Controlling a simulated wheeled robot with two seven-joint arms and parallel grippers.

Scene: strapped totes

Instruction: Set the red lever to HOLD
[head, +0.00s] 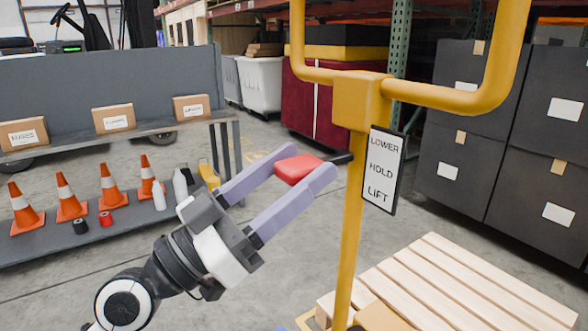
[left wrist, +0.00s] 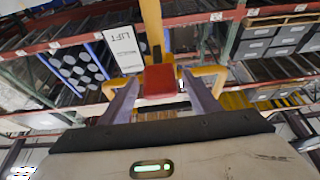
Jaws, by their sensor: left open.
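The red lever (head: 297,169) has a block-shaped red grip on a short black rod, which meets the yellow post (head: 351,220) of a pallet truck. A white sign (head: 381,170) on the post reads LOWER, HOLD, LIFT from top to bottom. I cannot tell exactly which word the lever is level with. My left gripper (head: 307,163) is open, its two purple fingers on either side of the red grip. In the left wrist view, the red grip (left wrist: 160,82) sits between the fingertips, with gaps visible at both sides. My right gripper is out of view.
The yellow handle loop (head: 445,95) rises above the lever. A wooden pallet (head: 450,285) lies at lower right, with dark stacked totes (head: 480,150) behind. Orange cones (head: 69,200) and cartons (head: 113,118) stand on a grey cart at left. Floor between is mostly clear.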

